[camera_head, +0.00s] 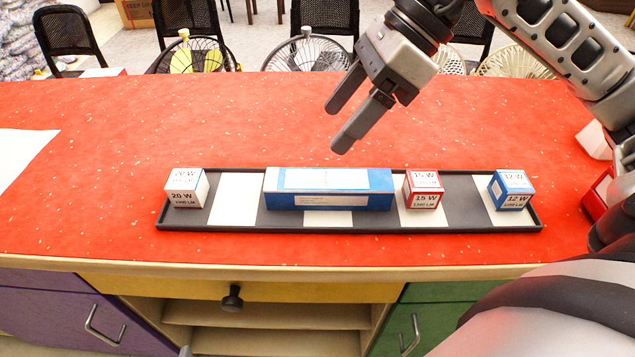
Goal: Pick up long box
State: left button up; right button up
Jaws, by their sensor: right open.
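The long box (330,199) is blue with white labels on its top and front. It lies lengthwise in a dark shallow tray (448,222) with white squares, left of the tray's middle-right. My right gripper (337,126) comes in from the upper right. It is open and empty, with its two fingers apart, above the red counter behind the long box. It does not touch the box. My left gripper is not in view.
A white box (187,188) stands left of the long box. A red box (423,189) and a small blue box (511,190) stand to its right. The red counter (200,120) behind the tray is clear. Chairs and fans are beyond it.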

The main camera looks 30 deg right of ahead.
jog(key=d+f+h, duration=0.1)
jog(key=d+h, duration=0.2)
jog(key=d, duration=0.2)
send_near(331, 179)
jog(key=x, duration=0.5)
jog(key=shift+r+b, duration=0.1)
jog(key=shift+b, duration=0.3)
jog(key=shift+x, duration=2.95)
jog(key=c, duration=1.1)
